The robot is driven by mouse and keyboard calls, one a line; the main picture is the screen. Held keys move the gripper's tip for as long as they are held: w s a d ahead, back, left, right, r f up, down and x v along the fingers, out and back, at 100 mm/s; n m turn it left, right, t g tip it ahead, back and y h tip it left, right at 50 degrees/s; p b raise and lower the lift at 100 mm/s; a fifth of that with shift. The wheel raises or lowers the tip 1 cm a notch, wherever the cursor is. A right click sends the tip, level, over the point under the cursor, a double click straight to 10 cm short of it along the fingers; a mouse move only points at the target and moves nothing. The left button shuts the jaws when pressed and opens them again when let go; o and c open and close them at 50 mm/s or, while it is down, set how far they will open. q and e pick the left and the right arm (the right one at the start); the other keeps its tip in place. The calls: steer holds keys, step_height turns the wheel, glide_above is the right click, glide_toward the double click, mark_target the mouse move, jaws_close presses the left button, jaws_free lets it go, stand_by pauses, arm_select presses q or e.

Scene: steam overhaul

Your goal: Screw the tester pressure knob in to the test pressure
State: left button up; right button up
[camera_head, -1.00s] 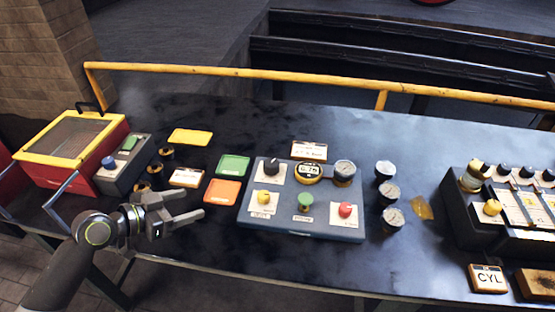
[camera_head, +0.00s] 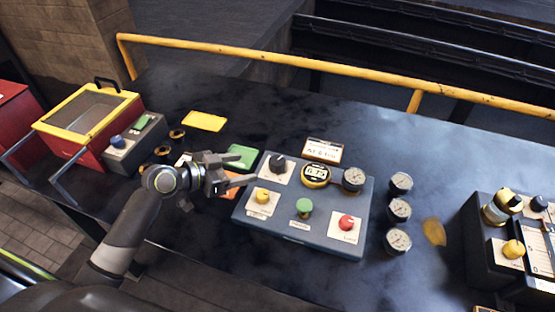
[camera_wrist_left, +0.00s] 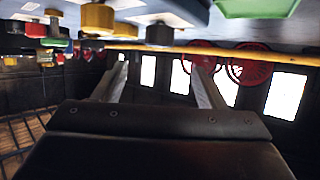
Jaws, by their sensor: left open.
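The tester (camera_head: 330,237) is a blue-grey box on the dark bench. It carries a black knob (camera_head: 277,163), a yellow knob (camera_head: 262,195), a green knob (camera_head: 304,206) and a red knob (camera_head: 346,222). Their labels are too small to read. A round digital readout (camera_head: 315,175) sits beside a dial gauge (camera_head: 353,178). My left gripper (camera_head: 246,167) is open and empty at the tester's left edge, its fingers pointing towards the black and yellow knobs. The wrist view shows the yellow knob (camera_wrist_left: 97,18) beyond the open fingers, upper left. My right gripper is not in view.
A green tray (camera_head: 242,155) and an orange one (camera_head: 230,187) lie partly behind my left gripper. Several loose gauges (camera_head: 400,210) stand right of the tester. A red box with yellow lid frame (camera_head: 88,115) stands left. A yellow rail (camera_head: 300,60) runs behind the bench.

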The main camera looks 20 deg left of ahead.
mark_target(272, 163)
arm_select(q)
steer(key=p+x, duration=0.2)
steer(key=x, duration=0.9)
steer(key=shift+d, duration=0.1)
steer(key=shift+x, duration=0.75)
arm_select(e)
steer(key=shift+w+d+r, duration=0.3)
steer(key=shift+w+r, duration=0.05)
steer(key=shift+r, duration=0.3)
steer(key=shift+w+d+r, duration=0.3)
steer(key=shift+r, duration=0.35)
arm_select(q)
steer(key=shift+f, duration=0.1)
steer(key=c, duration=1)
steer(key=shift+f+m+g+h+b, duration=0.3)
steer(key=shift+m+b, duration=0.1)
steer(key=shift+b, duration=0.65)
steer(key=shift+r+m+g+h+b, duration=0.15)
steer(key=shift+m+g+h+b, duration=0.15)
steer(key=shift+b, duration=0.4)
steer(key=shift+r, duration=0.15)
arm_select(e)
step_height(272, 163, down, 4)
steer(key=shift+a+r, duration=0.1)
arm_select(q)
steer(key=o, duration=1)
